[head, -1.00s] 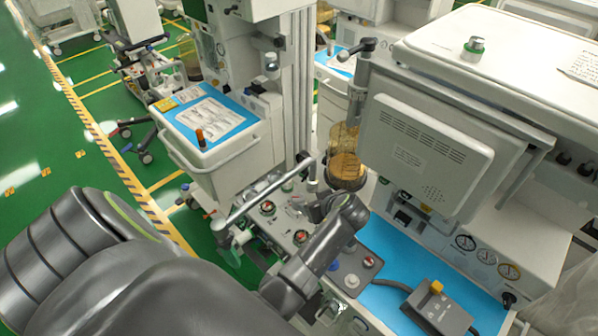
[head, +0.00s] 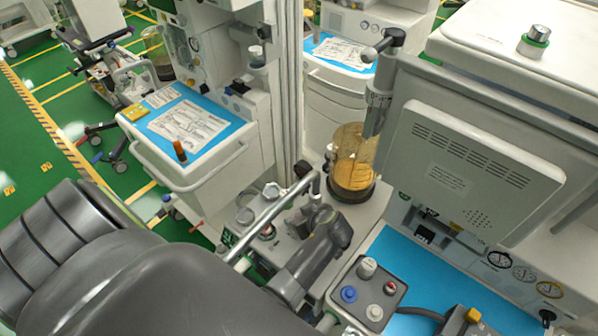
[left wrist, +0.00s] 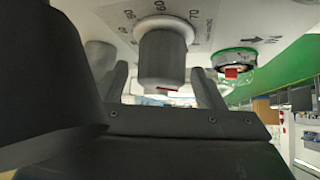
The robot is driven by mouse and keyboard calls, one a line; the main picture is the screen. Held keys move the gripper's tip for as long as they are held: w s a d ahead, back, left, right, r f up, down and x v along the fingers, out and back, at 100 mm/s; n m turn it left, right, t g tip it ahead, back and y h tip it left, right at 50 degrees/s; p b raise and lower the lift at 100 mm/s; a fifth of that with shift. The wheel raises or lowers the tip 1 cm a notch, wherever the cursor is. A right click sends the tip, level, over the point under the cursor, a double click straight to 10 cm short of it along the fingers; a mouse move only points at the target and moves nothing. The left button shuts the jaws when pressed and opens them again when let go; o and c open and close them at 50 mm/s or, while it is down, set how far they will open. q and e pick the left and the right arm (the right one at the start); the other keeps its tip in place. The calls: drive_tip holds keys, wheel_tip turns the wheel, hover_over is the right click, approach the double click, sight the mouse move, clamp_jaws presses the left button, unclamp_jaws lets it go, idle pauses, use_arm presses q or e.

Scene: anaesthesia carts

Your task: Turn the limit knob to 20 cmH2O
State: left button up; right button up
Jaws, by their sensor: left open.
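The limit knob (left wrist: 163,58) is a grey cylinder on a white collar in the left wrist view. It has a red mark near its free end. Printed numbers including 50, 60 and 70 run around it on the white panel (left wrist: 120,18); I cannot tell its exact setting. My left gripper (left wrist: 160,70) is open, with one finger on each side of the knob and visible gaps. In the head view my left gripper (head: 318,212) is at the panel beside the glass canister, and my arm hides the knob there.
Beside the knob is a green-ringed part with a red mark (left wrist: 236,68). The amber canister (head: 352,165) stands close behind my gripper. A metal rail (head: 268,218) runs just left of it. A small box with several knobs (head: 366,293) lies to the right, below the monitor (head: 465,165).

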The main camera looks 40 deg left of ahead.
use_arm(q)
drive_tip(key=shift+s+d+r, duration=0.15)
drive_tip(key=shift+d, duration=0.05)
drive_tip(key=shift+c, duration=0.4)
drive_tip(key=c, duration=0.9)
use_arm(e)
drive_tip(key=shift+w+d, duration=0.15)
drive_tip(key=shift+d, duration=0.25)
